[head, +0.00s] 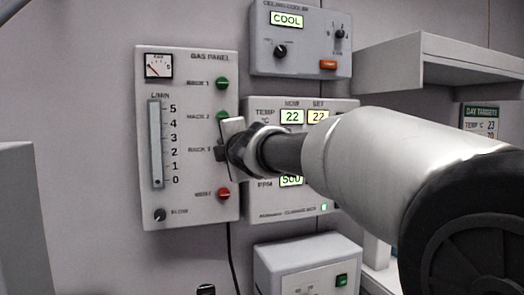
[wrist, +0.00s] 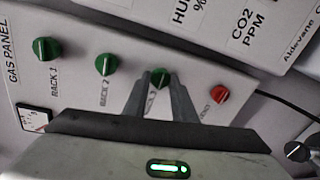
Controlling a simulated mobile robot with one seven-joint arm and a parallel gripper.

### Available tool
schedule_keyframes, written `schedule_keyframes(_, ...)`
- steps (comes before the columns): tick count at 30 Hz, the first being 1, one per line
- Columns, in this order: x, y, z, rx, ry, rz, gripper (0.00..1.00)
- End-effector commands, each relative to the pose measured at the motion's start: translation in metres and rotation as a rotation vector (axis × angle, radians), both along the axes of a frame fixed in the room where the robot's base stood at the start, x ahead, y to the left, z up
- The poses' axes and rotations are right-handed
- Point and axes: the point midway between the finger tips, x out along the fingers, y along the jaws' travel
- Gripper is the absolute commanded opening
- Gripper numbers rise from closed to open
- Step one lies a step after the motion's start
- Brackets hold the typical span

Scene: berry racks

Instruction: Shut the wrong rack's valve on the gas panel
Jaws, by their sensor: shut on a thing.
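The gas panel (head: 190,215) is a white box on the wall, left of centre in the head view. The green Rack 1 knob (head: 222,83) is clear of my gripper and also shows in the wrist view (wrist: 46,49). The green Rack 2 knob (wrist: 107,64) is beside my gripper, which partly covers it in the head view. My gripper (head: 226,147) is shut on the green Rack 3 knob (wrist: 158,75), with one finger on each side of it. The red knob (head: 223,194) is below it, untouched. The exact turn of the held knob is hard to tell.
The panel carries a flow gauge (head: 155,145), a dial (head: 158,66) and a small dark knob (head: 160,214). A cooler box (head: 300,60) is above right, and a climate display (head: 265,215) is behind my arm. A shelf (head: 440,60) juts out at right.

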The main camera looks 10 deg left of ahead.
Motion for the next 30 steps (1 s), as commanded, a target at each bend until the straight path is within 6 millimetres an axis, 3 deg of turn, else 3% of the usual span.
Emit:
schedule_keyframes(4, 0.0, 0.0, 0.001, 0.0, -0.002, 0.0, 0.02)
schedule_keyframes(5, 0.0, 0.0, 0.001, 0.0, -0.002, 0.0, 0.28)
schedule_keyframes(8, 0.0, 0.0, 0.001, 0.0, -0.002, 0.0, 0.43)
schedule_keyframes(20, -0.007, -0.004, 0.001, 0.002, -0.001, 0.0, 0.43)
schedule_keyframes(30, -0.068, -0.042, 0.011, 0.003, -0.003, 0.0, 0.43)
